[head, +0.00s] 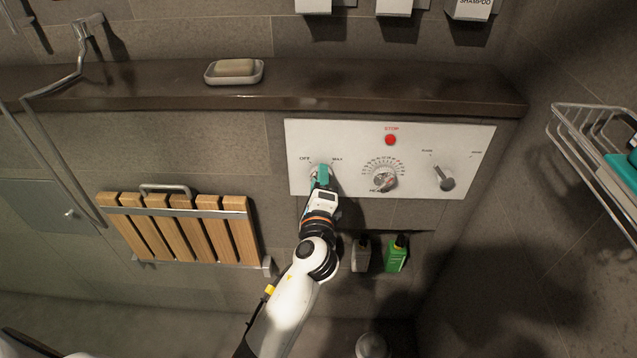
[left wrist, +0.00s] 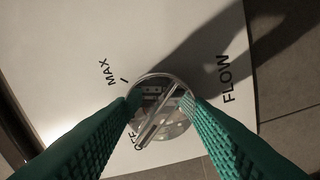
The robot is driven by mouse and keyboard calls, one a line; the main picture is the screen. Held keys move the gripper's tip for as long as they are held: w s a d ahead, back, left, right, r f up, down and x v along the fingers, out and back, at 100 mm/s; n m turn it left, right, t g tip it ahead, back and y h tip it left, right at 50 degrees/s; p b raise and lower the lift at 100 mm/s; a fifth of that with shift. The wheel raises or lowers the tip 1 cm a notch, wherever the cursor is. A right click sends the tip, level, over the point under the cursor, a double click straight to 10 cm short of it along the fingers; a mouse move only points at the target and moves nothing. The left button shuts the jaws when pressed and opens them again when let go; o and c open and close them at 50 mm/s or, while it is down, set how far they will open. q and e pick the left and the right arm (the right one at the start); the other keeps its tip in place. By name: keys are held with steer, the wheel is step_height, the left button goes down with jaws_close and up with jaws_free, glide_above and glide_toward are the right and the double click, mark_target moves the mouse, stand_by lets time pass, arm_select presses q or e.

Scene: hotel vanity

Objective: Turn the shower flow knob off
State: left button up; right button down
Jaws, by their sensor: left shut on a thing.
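The white control panel (head: 440,140) is on the wall, with the flow knob at its left end between the OFF and MAX marks. In the head view my left gripper (head: 320,176) covers most of this knob. In the left wrist view the flow knob (left wrist: 160,125) is a round chrome dial with a raised bar. The bar's lower-left end lies beside the partly hidden OFF label; MAX lies farther up. The green fingers of my left gripper (left wrist: 163,103) are on both sides of the bar, shut on the knob. My right gripper is not in view.
The panel also has a red STOP button (head: 390,140), a heat dial (head: 384,179) and a right knob (head: 445,178). A dark ledge (head: 400,94) with a soap dish (head: 211,76) is above. A folded wooden seat (head: 180,230) and a wire rack (head: 590,150) flank it.

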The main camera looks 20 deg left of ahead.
arm_select(q)
steer(key=shift+d+n, duration=0.35)
steer(key=shift+n, duration=0.25)
steer(key=o, duration=1)
steer(key=shift+s+d+r, duration=0.1)
steer(key=shift+d, duration=0.1)
steer(key=shift+a, duration=0.1)
steer(key=shift+a, duration=0.15)
